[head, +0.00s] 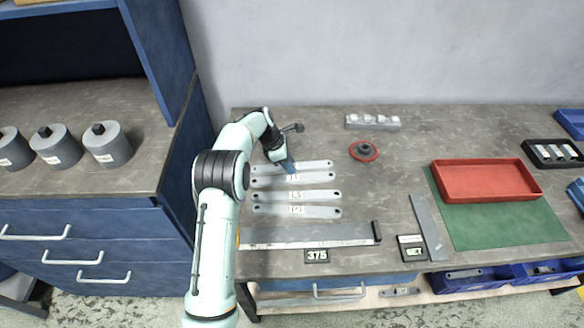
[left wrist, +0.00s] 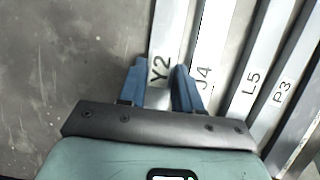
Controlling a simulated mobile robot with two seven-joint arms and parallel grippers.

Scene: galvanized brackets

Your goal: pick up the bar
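Several flat grey bars lie side by side on the workbench in the head view. The farthest bar (head: 318,163) has its middle covered by my left gripper (head: 290,166). In the left wrist view this bar, labelled Y2 (left wrist: 171,30), runs between the two blue fingers of the gripper (left wrist: 160,88). The fingers are apart, close along both sides of the bar; contact is not clear. Beside it lie the bars J4 (left wrist: 213,40), L5 (left wrist: 259,70) and P3 (left wrist: 300,65). The J4 bar (head: 320,177), L5 bar (head: 325,195) and P3 bar (head: 325,212) also show in the head view. My right gripper is not in view.
A long metal rule (head: 300,236) lies in front, with a display reading 375 (head: 317,256). A red tray (head: 485,163) stands on a green mat (head: 535,228) at the right. A red round part (head: 364,151) and a grey block (head: 373,122) lie behind.

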